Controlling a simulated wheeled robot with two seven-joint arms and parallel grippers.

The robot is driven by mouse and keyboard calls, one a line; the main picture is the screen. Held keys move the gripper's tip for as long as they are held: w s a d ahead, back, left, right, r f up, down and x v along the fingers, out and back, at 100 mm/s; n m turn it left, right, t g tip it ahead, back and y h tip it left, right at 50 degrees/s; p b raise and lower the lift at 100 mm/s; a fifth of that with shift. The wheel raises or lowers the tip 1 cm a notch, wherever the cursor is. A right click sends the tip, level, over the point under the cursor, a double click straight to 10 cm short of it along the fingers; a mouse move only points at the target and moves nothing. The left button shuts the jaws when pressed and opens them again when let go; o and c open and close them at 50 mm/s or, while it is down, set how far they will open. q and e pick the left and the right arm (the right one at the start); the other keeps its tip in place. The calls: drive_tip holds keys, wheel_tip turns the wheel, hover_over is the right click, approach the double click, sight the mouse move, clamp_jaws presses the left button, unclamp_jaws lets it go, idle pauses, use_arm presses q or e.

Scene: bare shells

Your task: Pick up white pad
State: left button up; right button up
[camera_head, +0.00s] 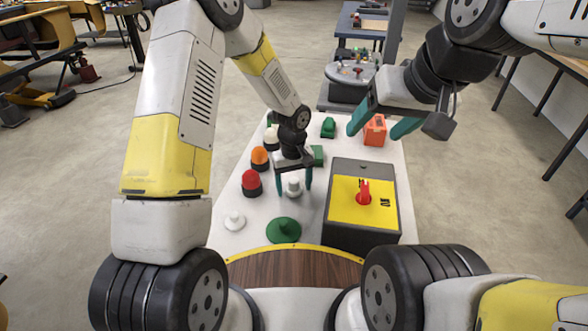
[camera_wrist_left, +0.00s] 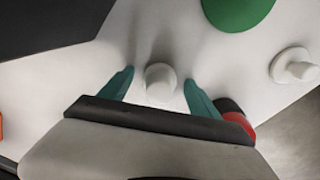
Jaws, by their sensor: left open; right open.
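A small white knobbed piece (camera_head: 293,187) stands on the white table, between the fingertips of my left gripper (camera_head: 292,181). In the left wrist view the same white piece (camera_wrist_left: 160,78) lies between the two teal fingers (camera_wrist_left: 159,81), with a gap on each side. My left gripper is open and points down. A second white piece, a flat round pad with a knob (camera_head: 235,221), lies at the table's near left; it also shows in the left wrist view (camera_wrist_left: 295,65). My right gripper (camera_head: 374,129) is open and empty, raised over the table's far right.
A green round pad (camera_head: 284,231) lies in front of the left gripper. A red-topped (camera_head: 251,181) and an orange-topped piece (camera_head: 259,157) stand left. A grey box with yellow top and red knob (camera_head: 345,190) stands right. A green block (camera_head: 318,154) and orange box (camera_head: 375,132) are farther back.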

sight(294, 181)
use_arm(q)
drive_tip(key=c, duration=1.4)
drive_tip(key=shift+r, duration=0.1)
wheel_tip(294, 181, up, 10)
drive_tip(key=shift+f, duration=0.1)
drive_tip(key=o, duration=0.5)
drive_tip(key=shift+c, duration=0.2)
drive_tip(key=c, duration=0.4)
